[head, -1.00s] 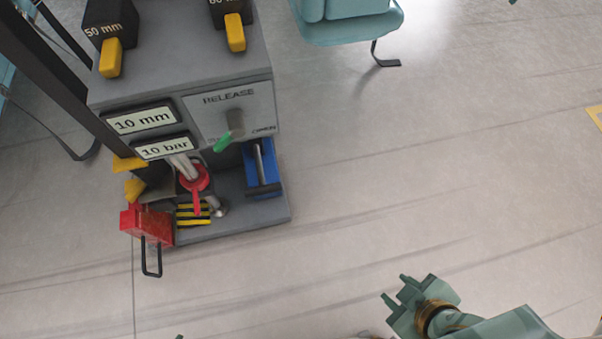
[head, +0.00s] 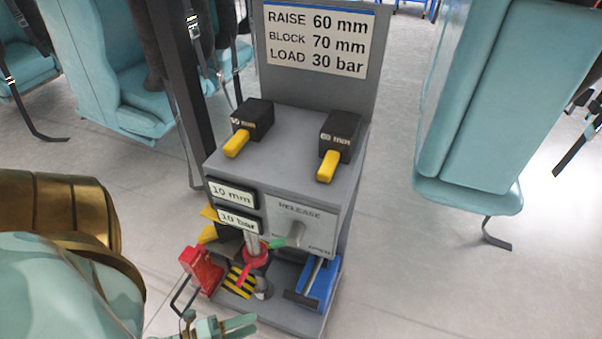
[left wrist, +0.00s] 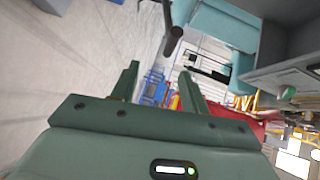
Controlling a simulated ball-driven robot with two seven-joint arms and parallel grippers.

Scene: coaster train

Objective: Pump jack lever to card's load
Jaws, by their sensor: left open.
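The card (head: 318,42) on the back panel reads RAISE 60 mm, BLOCK 70 mm, LOAD 30 bar. Two displays on the cabinet front read 10 mm (head: 232,193) and 10 bar (head: 238,221). Low at the right, a blue pump unit (head: 325,287) carries a lever (head: 302,298) with a dark cross grip. My left gripper (head: 219,323) is open and empty at the bottom of the head view, in front of and left of the lever. In the left wrist view its fingers (left wrist: 158,82) are apart, with a dark rod end (left wrist: 173,40) beyond them. My right gripper is out of view.
The release knob (head: 297,232) with a green tip is above the pump. A red box (head: 203,270) with a black wire handle and a red-collared jack (head: 254,256) stand left of it. Two black blocks (head: 252,117) (head: 340,130) with yellow handles sit on top. Teal seats flank the cabinet.

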